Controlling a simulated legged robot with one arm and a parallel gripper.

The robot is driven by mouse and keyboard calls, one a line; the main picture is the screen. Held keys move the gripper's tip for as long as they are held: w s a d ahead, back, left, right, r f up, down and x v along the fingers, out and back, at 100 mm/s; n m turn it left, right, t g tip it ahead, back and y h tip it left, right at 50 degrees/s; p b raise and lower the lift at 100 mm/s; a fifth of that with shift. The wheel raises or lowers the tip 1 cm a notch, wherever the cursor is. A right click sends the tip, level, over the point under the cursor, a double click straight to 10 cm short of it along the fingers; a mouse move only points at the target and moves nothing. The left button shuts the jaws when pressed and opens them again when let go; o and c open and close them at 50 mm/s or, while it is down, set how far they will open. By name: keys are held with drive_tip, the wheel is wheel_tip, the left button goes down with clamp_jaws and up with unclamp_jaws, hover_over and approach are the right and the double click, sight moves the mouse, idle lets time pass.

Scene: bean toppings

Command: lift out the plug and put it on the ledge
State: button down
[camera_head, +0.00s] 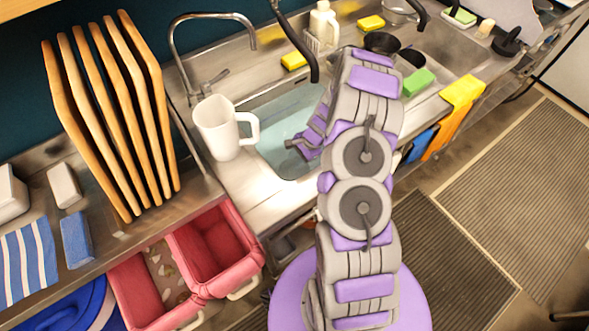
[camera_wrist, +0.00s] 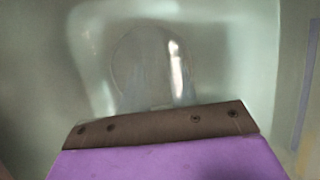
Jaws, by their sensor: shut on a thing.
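The sink basin (camera_head: 273,130) holds pale, clear water. In the wrist view the dark edge of my gripper (camera_wrist: 158,122) lies across the lower middle. A pale, rounded, glassy shape with a bright streak, seemingly the plug (camera_wrist: 142,72), meets that edge, and my gripper is shut on it. Its outline is faint and its lower part is hidden. The steel ledge (camera_head: 262,198) runs along the near side of the basin.
A white jug (camera_head: 222,127) stands on the steel left of the basin, close to my gripper. A tap (camera_head: 205,18) rises behind it. Dark bowls (camera_head: 381,44) and a green sponge (camera_head: 418,82) lie to the right. The near-left ledge is bare.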

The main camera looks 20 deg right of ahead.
drive_tip(key=shift+d+f, duration=0.15)
drive_tip(key=shift+r, duration=0.2)
wheel_tip(320, 180, up, 10)
drive_tip(key=p, duration=0.2)
drive_tip(key=shift+w+p, duration=0.1)
drive_tip(key=shift+p, duration=0.25)
wheel_tip(320, 180, up, 8)
drive_tip(key=p, duration=0.4)
drive_tip(key=shift+f+p, duration=0.15)
drive_tip(key=shift+p, duration=0.25)
wheel_tip(320, 180, up, 9)
drive_tip(key=p, duration=0.5)
drive_tip(key=shift+p, duration=0.4)
